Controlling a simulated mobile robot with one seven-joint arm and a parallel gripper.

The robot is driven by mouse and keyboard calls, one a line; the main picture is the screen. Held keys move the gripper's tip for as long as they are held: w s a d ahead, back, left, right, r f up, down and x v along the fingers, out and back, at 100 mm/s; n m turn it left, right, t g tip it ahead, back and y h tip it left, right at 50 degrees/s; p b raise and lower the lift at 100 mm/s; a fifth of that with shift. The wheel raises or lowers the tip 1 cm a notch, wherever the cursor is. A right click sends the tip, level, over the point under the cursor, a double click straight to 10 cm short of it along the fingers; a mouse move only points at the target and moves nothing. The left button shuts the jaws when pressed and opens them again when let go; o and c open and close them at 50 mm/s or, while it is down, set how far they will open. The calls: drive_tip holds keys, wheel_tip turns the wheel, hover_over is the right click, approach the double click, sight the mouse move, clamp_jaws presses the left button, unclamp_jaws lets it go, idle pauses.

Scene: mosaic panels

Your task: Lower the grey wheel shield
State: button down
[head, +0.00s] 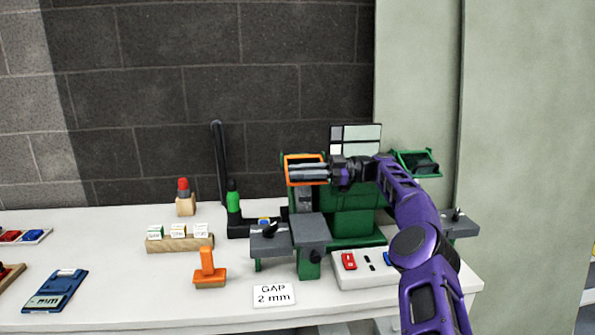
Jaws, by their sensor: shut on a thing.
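The green bench grinder (350,215) stands on the white bench. At its left wheel, a shield with an orange frame (303,156) is raised above the grey tool rest (310,231). A bit of grey wheel (304,199) seems to show below it. My gripper (308,173) reaches in from the right, in front of the grinder. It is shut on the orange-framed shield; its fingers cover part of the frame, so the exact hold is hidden. A second shield with a green frame (418,163) sits at the right wheel, partly behind my purple arm.
A switch box with a red button (349,261) sits in front of the grinder. A "GAP 2 mm" card (273,295), an orange stamp-shaped piece (209,270), a wooden block with labelled cubes (180,243) and a blue gauge (56,290) lie to the left. A wall stands behind.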

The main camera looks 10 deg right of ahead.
drive_tip(key=shift+f, duration=0.2)
drive_tip(key=c, duration=0.9)
unclamp_jaws()
drive_tip(key=shift+r, duration=0.2)
wheel_tip(320, 180, up, 10)
drive_tip(key=p, duration=0.7)
drive_tip(key=shift+f, duration=0.1)
